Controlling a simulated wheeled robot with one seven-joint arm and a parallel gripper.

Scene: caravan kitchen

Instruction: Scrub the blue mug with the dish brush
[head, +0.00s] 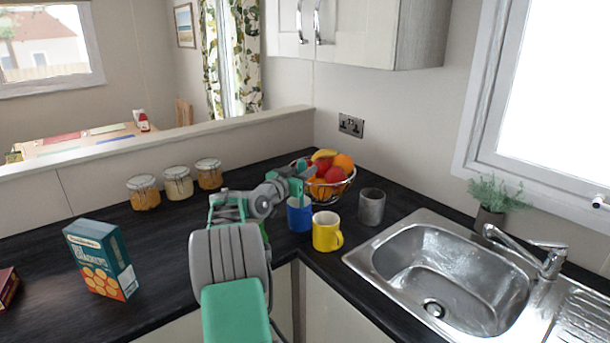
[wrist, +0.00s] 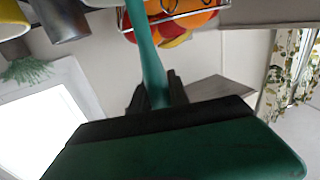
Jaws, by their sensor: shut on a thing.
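The blue mug (head: 298,217) stands on the dark counter, just left of and behind a yellow mug in the head view. My gripper (head: 304,172) is above it, shut on the teal handle of the dish brush (head: 301,190). In the wrist view the handle (wrist: 147,50) runs from between my dark fingers (wrist: 156,95) towards the top edge. The brush head is not visible in either view. The handle points down at the blue mug's opening, but I cannot tell whether the bristles touch the mug.
The yellow mug (head: 326,234) stands close in front. A grey metal cup (head: 371,207) is to the right, and a wire fruit basket (head: 335,189) is behind. The sink (head: 430,265) lies right. Several jars (head: 178,183) and a box (head: 100,259) stand left.

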